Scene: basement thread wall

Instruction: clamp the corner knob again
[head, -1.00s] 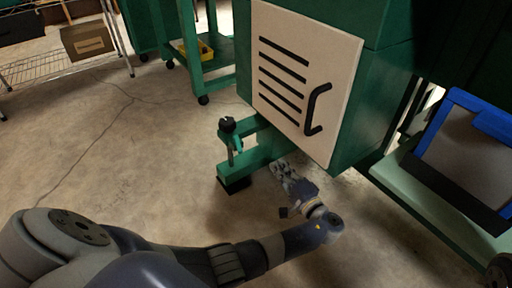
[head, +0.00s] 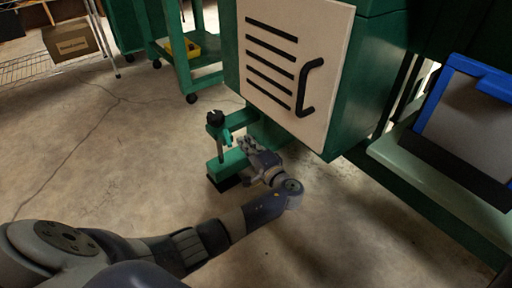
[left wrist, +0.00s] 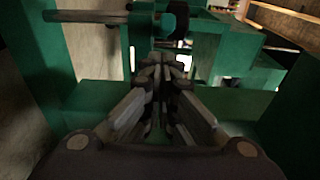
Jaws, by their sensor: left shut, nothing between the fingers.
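The black corner knob (head: 214,118) sits on top of an upright screw in a green bracket at the machine's corner, above the green foot beam (head: 224,165). My left gripper (head: 243,143) is shut and empty, just right of the screw and a little below the knob, apart from it as far as I can tell. In the left wrist view the closed fingertips (left wrist: 161,62) point at a green bracket piece (left wrist: 160,22) with a grey rod (left wrist: 90,16) running left from it. A dark round part beside it may be the knob. My right gripper is out of view.
The green cabinet with its white door (head: 292,75) and black handle (head: 309,88) stands just above and right of my gripper. A blue-framed panel (head: 468,125) is at the right. Bare concrete floor (head: 105,150) lies open at the left.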

